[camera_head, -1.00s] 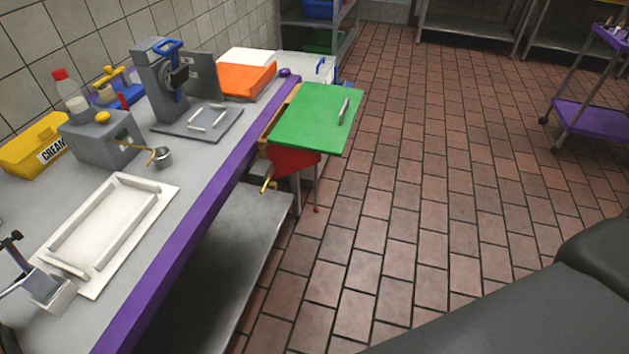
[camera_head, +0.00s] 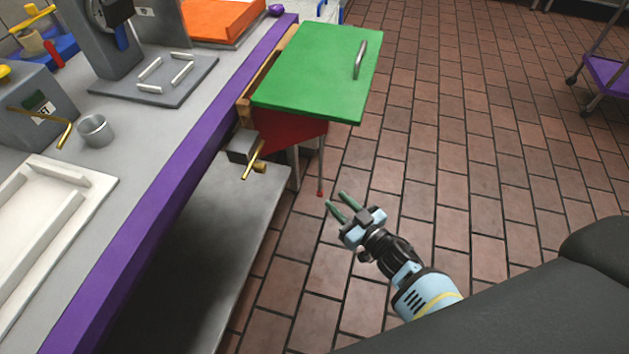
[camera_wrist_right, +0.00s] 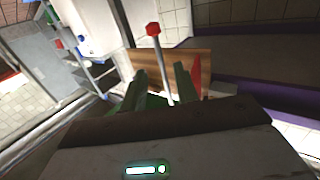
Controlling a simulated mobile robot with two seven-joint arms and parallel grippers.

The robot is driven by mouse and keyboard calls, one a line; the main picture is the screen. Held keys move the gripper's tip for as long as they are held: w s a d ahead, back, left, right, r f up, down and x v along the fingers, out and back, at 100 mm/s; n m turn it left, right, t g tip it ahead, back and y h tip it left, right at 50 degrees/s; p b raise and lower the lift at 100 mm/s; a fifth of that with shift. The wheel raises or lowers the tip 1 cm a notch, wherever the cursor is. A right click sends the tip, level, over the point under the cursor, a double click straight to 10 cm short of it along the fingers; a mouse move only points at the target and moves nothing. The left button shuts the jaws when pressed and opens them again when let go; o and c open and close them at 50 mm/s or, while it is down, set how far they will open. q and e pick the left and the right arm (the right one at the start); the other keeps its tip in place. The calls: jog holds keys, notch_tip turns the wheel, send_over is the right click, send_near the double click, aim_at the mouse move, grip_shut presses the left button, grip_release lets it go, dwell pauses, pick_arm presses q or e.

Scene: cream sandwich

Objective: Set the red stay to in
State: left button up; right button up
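The stay is a thin grey rod (camera_head: 320,165) with a small red tip (camera_head: 320,193). It hangs below the green flap (camera_head: 318,75) at the counter's end, beside a red panel (camera_head: 297,138). My right gripper (camera_head: 336,199) is just to the right of the red tip, its two green fingers apart and empty. In the right wrist view the stay's red knob (camera_wrist_right: 153,29) and rod show beyond and between the open fingers (camera_wrist_right: 160,82). Contact between fingers and rod cannot be told. My left gripper is not in view.
A brass handle (camera_head: 254,165) on a grey block sticks out below the flap's near corner. The purple counter edge (camera_head: 185,160) and a lower metal shelf (camera_head: 215,250) lie to the left. Open tiled floor (camera_head: 470,190) lies to the right.

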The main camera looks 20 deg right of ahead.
jog(key=b+x, duration=0.2)
jog(key=x, duration=0.8)
jog(key=shift+r+y, duration=0.4)
jog(key=shift+r, duration=0.1)
grip_shut()
